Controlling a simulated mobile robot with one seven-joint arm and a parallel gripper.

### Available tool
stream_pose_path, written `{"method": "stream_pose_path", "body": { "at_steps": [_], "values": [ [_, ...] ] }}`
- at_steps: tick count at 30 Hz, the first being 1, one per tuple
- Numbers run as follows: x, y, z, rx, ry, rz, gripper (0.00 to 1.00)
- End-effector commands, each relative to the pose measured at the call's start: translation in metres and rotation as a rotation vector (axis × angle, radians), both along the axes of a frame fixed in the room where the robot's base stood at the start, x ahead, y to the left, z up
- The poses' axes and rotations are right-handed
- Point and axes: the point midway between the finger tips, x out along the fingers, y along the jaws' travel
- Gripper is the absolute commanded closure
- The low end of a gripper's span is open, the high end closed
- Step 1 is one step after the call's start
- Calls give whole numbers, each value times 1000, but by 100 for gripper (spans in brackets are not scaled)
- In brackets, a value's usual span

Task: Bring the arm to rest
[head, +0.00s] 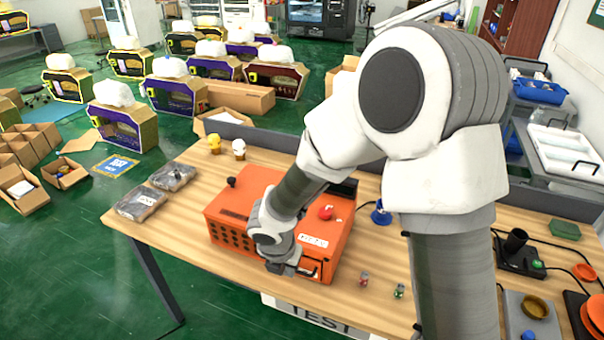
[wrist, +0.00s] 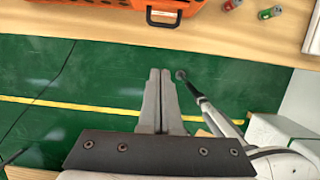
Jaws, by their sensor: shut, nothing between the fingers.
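My gripper (wrist: 160,98) is shut and empty in the wrist view, its two fingers side by side over the green floor just off the table's front edge. In the head view my gripper (head: 290,267) is near the front face of an orange box (head: 225,212) on the wooden table (head: 360,310). The orange box (wrist: 110,10) also shows at the top of the wrist view, with a black handle (wrist: 163,17) on its front, apart from the fingers. My arm hides part of the box and table in the head view.
A red button (head: 326,212) tops the box. Grey packages (head: 140,202) lie at left. Dark equipment (head: 518,252) sits at right. Floor in front of the table is open.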

Motion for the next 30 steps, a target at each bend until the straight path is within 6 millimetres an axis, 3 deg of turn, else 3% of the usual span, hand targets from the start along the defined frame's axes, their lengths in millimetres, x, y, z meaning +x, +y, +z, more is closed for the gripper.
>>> {"method": "stream_pose_path", "body": {
  "at_steps": [5,8,14,21,30],
  "values": [
    [3,-10,10,7,-22,-70,100],
    [7,-29,30,24,-62,-221,100],
    [1,-84,86,114,-177,-684,100],
    [-30,-139,142,293,-292,-1251,100],
    [-91,-182,187,618,-348,-1929,100]
  ]
}}
